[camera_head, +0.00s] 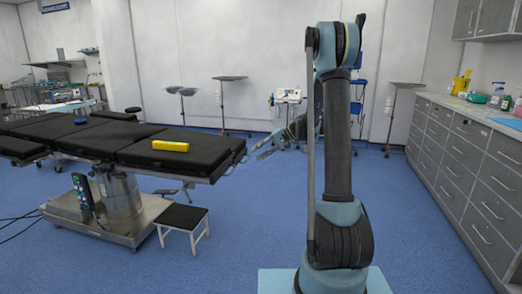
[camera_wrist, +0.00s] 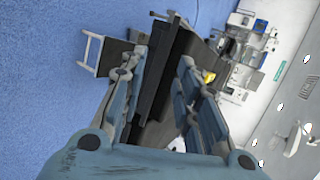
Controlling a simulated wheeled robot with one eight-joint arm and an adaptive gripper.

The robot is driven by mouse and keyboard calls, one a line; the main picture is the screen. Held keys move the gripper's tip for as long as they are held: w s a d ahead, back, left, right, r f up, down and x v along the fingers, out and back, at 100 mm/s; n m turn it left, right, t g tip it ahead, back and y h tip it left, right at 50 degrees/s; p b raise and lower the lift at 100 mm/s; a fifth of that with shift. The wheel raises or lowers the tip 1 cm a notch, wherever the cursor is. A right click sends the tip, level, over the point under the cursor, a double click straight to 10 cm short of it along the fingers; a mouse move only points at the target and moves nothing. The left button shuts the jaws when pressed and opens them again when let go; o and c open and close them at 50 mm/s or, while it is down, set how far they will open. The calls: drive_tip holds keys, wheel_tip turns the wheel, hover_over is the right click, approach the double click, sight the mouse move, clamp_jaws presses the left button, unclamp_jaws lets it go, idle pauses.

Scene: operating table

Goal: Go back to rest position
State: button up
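My arm stands upright in the centre right of the head view. My gripper (camera_head: 270,146) extends to the left from behind the arm, past the end of the black operating table (camera_head: 125,150). The wrist view shows my gripper (camera_wrist: 160,68) with its two fingers spread apart and nothing held between them. The dark table (camera_wrist: 165,85) shows beyond and between the fingers. A yellow block (camera_head: 170,146) lies on the table top, apart from the gripper. A bit of yellow (camera_wrist: 208,77) also shows in the wrist view beside the right finger.
A small step stool (camera_head: 183,218) stands below the table. Grey drawer cabinets (camera_head: 465,160) with bottles on top line the right wall. Thin stands (camera_head: 230,79) and a medical cart (camera_head: 288,97) are at the back. The blue floor between table and cabinets is mostly free.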

drive_tip(key=s+d+r+t+h, duration=0.1)
drive_tip(key=s+d+r+h, duration=0.2)
drive_tip(key=s, duration=0.8)
drive_tip(key=s+d+r+t+h, duration=0.1)
drive_tip(key=s+d+h, duration=0.3)
drive_tip(key=s, duration=0.7)
drive_tip(key=s+d+f+h, duration=0.2)
drive_tip(key=s+d+f, duration=0.2)
drive_tip(key=s, duration=0.6)
drive_tip(key=s+d+f+h, duration=0.2)
drive_tip(key=s+d+f, duration=0.3)
drive_tip(key=s+d, duration=0.3)
drive_tip(key=shift+s+d+t+h, duration=0.3)
drive_tip(key=shift+s+d+t, duration=0.1)
drive_tip(key=shift+s, duration=0.55)
drive_tip(key=shift+w+f, duration=0.2)
drive_tip(key=shift+w, duration=0.1)
drive_tip(key=shift+o, duration=0.6)
